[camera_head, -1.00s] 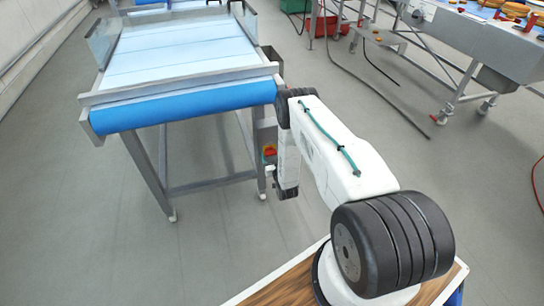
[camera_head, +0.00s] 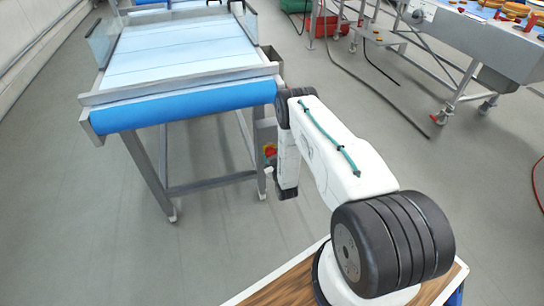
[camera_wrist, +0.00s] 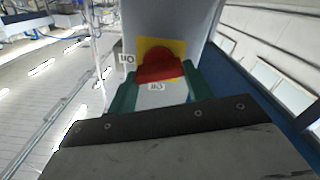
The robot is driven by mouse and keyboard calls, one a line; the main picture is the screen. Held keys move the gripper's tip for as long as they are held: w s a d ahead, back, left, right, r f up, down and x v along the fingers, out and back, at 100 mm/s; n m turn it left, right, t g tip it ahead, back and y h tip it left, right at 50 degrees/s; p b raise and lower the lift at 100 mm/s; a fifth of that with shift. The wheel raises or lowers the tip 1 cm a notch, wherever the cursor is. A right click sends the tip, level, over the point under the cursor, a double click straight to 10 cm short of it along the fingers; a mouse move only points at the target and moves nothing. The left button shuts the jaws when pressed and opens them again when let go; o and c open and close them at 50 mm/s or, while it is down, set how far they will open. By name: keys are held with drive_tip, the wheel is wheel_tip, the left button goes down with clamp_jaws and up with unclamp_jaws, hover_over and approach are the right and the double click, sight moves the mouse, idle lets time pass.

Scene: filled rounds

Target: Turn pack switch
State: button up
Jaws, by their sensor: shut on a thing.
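The pack switch has a red knob (camera_wrist: 159,67) on a yellow plate (camera_wrist: 176,46), mounted on a grey box (camera_wrist: 195,20). An ON label (camera_wrist: 127,59) is to the left of the knob and an OFF label (camera_wrist: 156,87) below it; both look turned or upside down. My gripper (camera_wrist: 160,80) has its green fingers on either side of the knob and is shut on it. In the head view the red switch (camera_head: 270,150) shows small on the box by the conveyor's right front leg. My arm partly hides that area.
The conveyor (camera_head: 190,113) has a blue front roller and pale belt, with metal legs beside my arm. A second machine (camera_head: 500,50) with food rounds stands at the upper right, near a red crate (camera_head: 322,27). Grey floor (camera_head: 395,150) is open between them, crossed by dark cables.

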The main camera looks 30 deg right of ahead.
drive_tip(key=shift+n, duration=1)
drive_tip(key=o, duration=1)
drive_tip(key=shift+a, duration=0.1)
drive_tip(key=v, duration=0.7)
drive_tip(key=shift+s+a, duration=0.15)
drive_tip(key=shift+s, duration=0.2)
